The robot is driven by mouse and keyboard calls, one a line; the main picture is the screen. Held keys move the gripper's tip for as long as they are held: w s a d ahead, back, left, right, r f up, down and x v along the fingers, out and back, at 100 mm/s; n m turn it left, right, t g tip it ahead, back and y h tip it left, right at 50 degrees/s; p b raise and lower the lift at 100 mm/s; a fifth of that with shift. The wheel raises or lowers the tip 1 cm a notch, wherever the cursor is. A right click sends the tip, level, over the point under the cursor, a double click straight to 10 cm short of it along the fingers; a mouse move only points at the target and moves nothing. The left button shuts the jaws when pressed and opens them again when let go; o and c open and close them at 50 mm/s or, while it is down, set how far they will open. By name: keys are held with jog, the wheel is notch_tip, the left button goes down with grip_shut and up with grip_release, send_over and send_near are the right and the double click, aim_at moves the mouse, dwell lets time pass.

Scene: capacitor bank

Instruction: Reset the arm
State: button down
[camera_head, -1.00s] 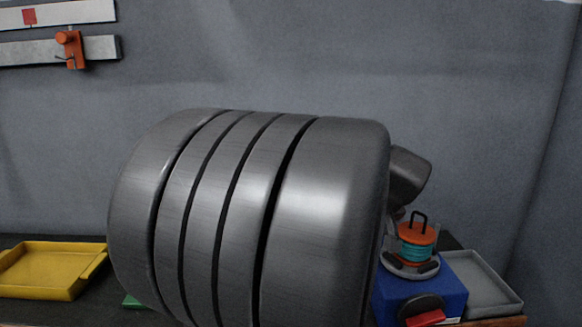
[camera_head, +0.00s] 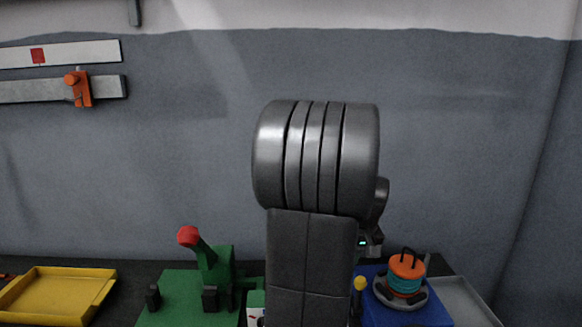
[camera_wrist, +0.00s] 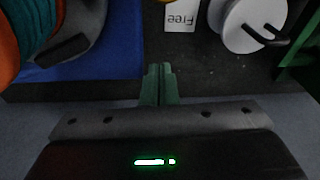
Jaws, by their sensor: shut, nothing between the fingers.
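My gripper (camera_wrist: 159,72) shows in the wrist view as two slim green fingers close together, shut and empty, over the dark table edge. In the head view my own arm stands upright in the middle and hides the gripper's fingers and part of the table. An orange and teal spool (camera_head: 406,273) sits on a grey round base on a blue block (camera_head: 400,313), to the right of my arm. The spool's edge also shows at the top left of the wrist view (camera_wrist: 38,22), apart from the fingers.
A green fixture with a red-tipped lever (camera_head: 210,262) stands left of my arm. A yellow tray (camera_head: 60,295) lies far left and a grey tray (camera_head: 466,302) right.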

jog(key=shift+w+f+g+p, duration=0.5)
jog(key=shift+f+g+p, duration=0.2)
jog(key=shift+g+p, duration=0.1)
